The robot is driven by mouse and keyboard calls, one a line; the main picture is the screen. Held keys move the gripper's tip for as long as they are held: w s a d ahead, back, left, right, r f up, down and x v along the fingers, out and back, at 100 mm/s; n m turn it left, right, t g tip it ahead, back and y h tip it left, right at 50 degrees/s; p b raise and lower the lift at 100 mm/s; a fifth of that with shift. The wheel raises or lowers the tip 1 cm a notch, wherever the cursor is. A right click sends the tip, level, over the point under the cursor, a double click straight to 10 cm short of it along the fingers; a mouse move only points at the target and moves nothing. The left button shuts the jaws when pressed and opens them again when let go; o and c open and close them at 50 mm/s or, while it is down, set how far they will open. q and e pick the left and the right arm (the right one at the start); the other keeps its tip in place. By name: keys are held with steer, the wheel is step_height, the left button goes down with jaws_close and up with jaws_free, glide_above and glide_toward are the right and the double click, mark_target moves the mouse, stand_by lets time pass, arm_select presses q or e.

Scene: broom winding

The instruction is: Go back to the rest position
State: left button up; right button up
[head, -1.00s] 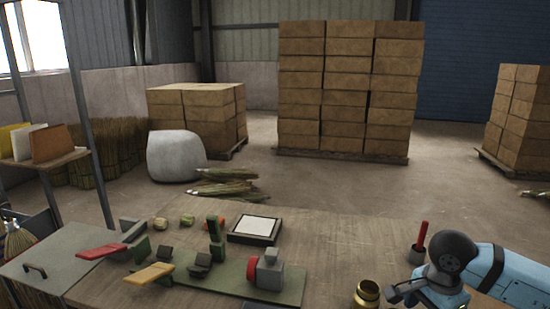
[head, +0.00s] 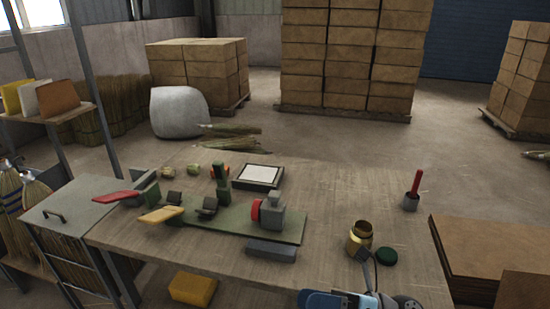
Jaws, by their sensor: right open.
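The workbench (head: 190,245) fills the lower middle of the head view. My right gripper (head: 370,275) is at the bottom edge, just below a brass-coloured open jar (head: 359,240). It is open, small and partly cut off by the frame, and I cannot tell whether it touches the jar. My left gripper is not in view.
A dark green lid (head: 387,257) lies right of the jar. A grey cup (head: 411,202) with a red-handled tool stands behind it. A framed white pad (head: 258,176) lies at the back. Brown boards (head: 480,250) are stacked at right. The bench's right part is mostly clear.

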steer(key=w+d+f+m+t+h, duration=0.1)
steer(key=d+f+m+t+h, duration=0.45)
steer(key=m, duration=0.85)
steer(key=d+f+m+t+h, duration=0.2)
steer(key=f+m+t+h, duration=0.55)
steer(key=m, duration=0.75)
steer(key=s+d+f+m+g+h, duration=0.3)
steer(key=s+d+f+m+g, duration=0.1)
steer(key=s+f+m, duration=0.55)
arm_select(q)
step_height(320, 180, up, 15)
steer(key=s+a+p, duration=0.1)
steer(key=p, duration=1.9)
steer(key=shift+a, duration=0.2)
arm_select(e)
step_height(320, 180, up, 14)
steer(key=s+d, duration=0.1)
steer(key=shift+s+d+f+m+h, duration=0.2)
steer(key=shift+d+f+m+h, duration=0.05)
steer(key=shift+m+h, duration=0.15)
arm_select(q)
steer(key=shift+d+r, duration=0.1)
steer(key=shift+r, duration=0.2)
